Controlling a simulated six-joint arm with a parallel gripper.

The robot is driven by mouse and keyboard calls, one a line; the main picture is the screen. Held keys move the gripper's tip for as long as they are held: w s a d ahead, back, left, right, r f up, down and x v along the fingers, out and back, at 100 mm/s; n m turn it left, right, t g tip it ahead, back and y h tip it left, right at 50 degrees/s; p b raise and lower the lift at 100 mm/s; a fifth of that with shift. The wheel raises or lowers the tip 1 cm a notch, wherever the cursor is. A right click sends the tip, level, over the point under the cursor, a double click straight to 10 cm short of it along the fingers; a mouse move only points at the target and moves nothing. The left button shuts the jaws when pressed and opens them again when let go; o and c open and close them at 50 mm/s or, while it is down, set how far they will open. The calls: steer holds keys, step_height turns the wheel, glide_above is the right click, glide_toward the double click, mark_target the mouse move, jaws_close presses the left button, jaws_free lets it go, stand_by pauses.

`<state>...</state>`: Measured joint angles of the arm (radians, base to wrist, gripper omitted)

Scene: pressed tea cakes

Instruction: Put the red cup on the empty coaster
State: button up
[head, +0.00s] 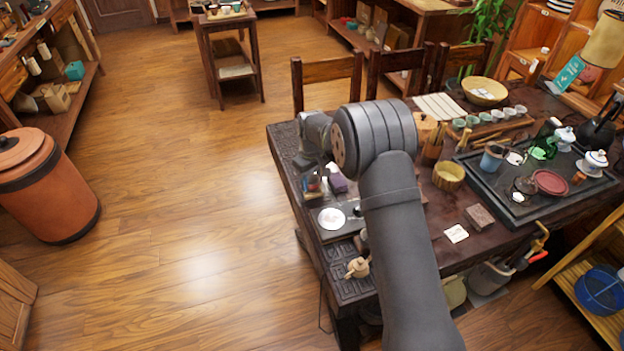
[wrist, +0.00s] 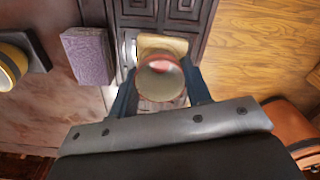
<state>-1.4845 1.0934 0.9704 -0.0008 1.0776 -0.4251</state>
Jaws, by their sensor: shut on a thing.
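The red cup (wrist: 160,80) is between the two dark blue fingers of my gripper (wrist: 159,72) in the wrist view. The fingers are shut on it from both sides, and I look down at its round rim and pale inside. A tan, square-looking piece (wrist: 162,43), perhaps a coaster, shows just beyond the cup and is partly hidden by it. I cannot tell whether the cup touches it. In the head view, my arm largely hides the gripper, and a small reddish patch (head: 312,184) below my wrist may be the cup.
A purple box (wrist: 88,56) stands left of the cup; it also shows in the head view (head: 338,184). A yellow and dark cup (wrist: 10,66) sits on a dark square (wrist: 38,50) at far left. A carved table edge (wrist: 185,12) lies beyond; a small teapot (head: 357,267) stands near it.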

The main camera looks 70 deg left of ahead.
steer(key=o, duration=1)
steer(key=shift+f, duration=0.1)
step_height(320, 180, up, 12)
steer(key=shift+r, duration=0.15)
step_height(320, 180, down, 13)
steer(key=shift+r, duration=2.4)
